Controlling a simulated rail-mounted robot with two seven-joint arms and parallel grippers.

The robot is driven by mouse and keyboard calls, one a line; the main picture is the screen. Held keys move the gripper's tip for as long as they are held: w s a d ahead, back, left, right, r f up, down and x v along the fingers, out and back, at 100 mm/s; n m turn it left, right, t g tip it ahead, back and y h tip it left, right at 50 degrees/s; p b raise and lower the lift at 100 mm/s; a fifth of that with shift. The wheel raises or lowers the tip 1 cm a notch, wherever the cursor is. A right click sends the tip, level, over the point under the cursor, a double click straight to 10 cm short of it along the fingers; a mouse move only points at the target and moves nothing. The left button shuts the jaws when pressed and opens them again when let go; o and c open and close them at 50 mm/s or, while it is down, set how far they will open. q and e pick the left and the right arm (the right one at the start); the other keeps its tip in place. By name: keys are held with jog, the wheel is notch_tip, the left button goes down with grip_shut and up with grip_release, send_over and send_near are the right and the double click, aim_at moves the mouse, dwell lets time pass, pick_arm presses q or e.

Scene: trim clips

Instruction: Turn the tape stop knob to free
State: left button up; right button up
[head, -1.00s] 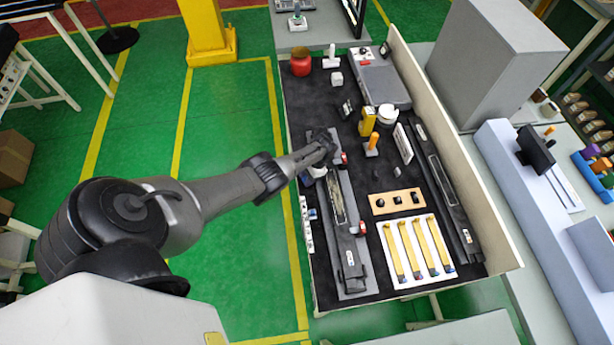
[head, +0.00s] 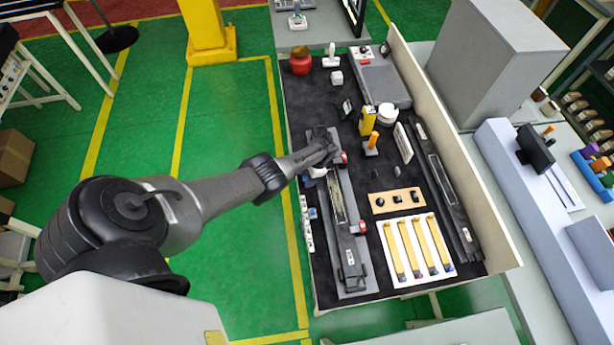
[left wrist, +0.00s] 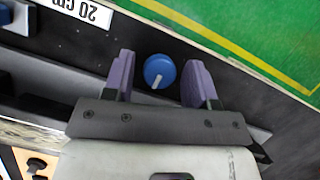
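The blue round knob (left wrist: 159,71) shows in the left wrist view with a white pointer line on its face. The line points down and slightly left in that picture. My left gripper (left wrist: 158,80) is open, with one purple-grey finger on each side of the knob and a visible gap to both. In the head view my left gripper (head: 328,148) is over the upper part of the long dark fixture (head: 340,205), near the table's left edge. The knob is hidden there behind the gripper. My right gripper is not in view.
A white "20 cm" label (left wrist: 78,10) lies left of the knob. On the black table (head: 310,105) stand a red jar (head: 301,65), a yellow block (head: 367,121), an orange-handled tool (head: 372,141) and a white tray (head: 417,252) with yellow strips. The green floor lies beyond the left edge.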

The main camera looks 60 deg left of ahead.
pick_arm(q)
jog(key=shift+o, duration=0.4)
jog(key=shift+r, duration=0.15)
jog(key=shift+w+r, duration=0.2)
jog(key=shift+r, duration=0.1)
jog(key=p+v, duration=0.3)
jog(key=v, duration=1)
jog(key=shift+s, duration=0.1)
jog(key=shift+d, duration=0.1)
